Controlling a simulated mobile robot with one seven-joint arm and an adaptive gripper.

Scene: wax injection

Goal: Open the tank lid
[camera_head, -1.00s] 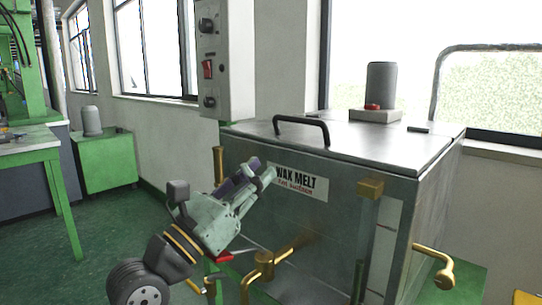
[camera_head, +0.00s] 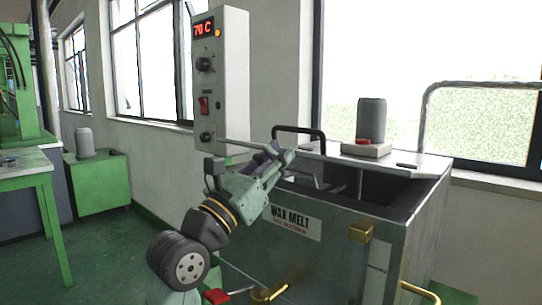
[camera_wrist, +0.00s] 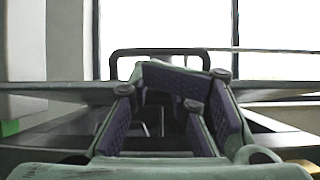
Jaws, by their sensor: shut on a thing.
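The tank (camera_head: 340,245) is a grey metal box labelled WAX MELT. Its lid (camera_head: 335,157) is raised at the front and tilted, seen nearly edge-on. A dark gap (camera_head: 390,188) shows between lid and tank walls. The black lid handle (camera_head: 300,131) stands on top; in the wrist view the handle (camera_wrist: 160,52) rises beyond my fingers. My gripper (camera_head: 285,157) is at the lid's front edge, below the handle, and is shut on the lid. In the wrist view its purple-padded fingers (camera_wrist: 170,110) meet the lid edge (camera_wrist: 55,89); the exact contact is partly hidden.
A control box (camera_head: 221,80) reading 70 C hangs on the wall left of the tank. A grey cylinder on a base (camera_head: 370,122) stands at the tank's back. Brass fittings (camera_head: 360,232) stick out in front. A green table (camera_head: 30,170) stands at the left.

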